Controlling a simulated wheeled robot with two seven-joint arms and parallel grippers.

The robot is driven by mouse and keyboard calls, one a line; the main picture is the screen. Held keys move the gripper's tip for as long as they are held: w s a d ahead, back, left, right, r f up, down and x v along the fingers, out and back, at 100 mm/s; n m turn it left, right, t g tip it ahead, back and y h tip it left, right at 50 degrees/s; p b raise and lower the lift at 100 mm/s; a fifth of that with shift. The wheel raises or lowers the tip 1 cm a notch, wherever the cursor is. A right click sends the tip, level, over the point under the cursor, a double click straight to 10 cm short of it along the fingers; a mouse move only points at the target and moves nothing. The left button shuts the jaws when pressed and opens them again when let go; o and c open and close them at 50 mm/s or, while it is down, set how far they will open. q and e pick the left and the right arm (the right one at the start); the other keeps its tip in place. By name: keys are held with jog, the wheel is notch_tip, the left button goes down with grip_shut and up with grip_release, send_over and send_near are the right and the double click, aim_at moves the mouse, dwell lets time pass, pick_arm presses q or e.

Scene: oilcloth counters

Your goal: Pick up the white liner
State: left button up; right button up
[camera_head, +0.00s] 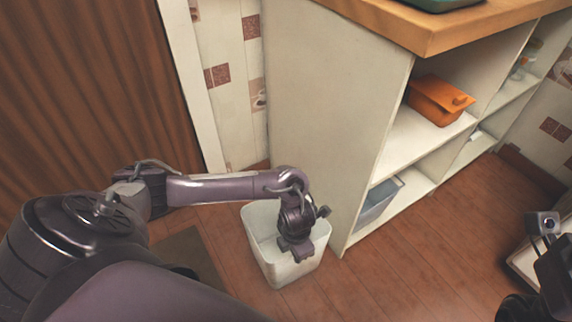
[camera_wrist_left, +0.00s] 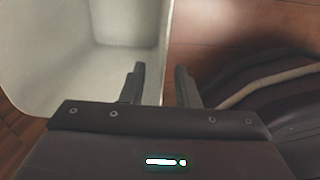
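The white liner (camera_head: 262,235), an open, bin-like container, stands upright on the floor beside the end of the shelf unit. It fills the upper left of the left wrist view (camera_wrist_left: 60,60), where I look down into it and see no contents. My left gripper (camera_wrist_left: 160,85) is open, one finger over the liner's inside and the other outside, with the near wall between them. A gap shows between fingers and wall. In the head view the left gripper (camera_head: 296,250) covers part of the liner's right side. My right arm shows only partly at the right edge; its fingertips cannot be made out.
The shelf unit (camera_head: 330,100) stands close at the liner's right, holding an orange lidded box (camera_head: 438,100) and a grey-blue bin (camera_head: 378,200). A tiled wall (camera_head: 230,80) is behind. Wooden floor (camera_head: 420,265) is clear to the right. A dark mat (camera_head: 190,255) lies left.

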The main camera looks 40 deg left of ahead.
pick_arm(q)
jog(key=b, duration=0.2)
send_over(294, 264)
notch_tip(294, 264, down, 5)
jog(key=shift+r, duration=0.3)
grip_shut()
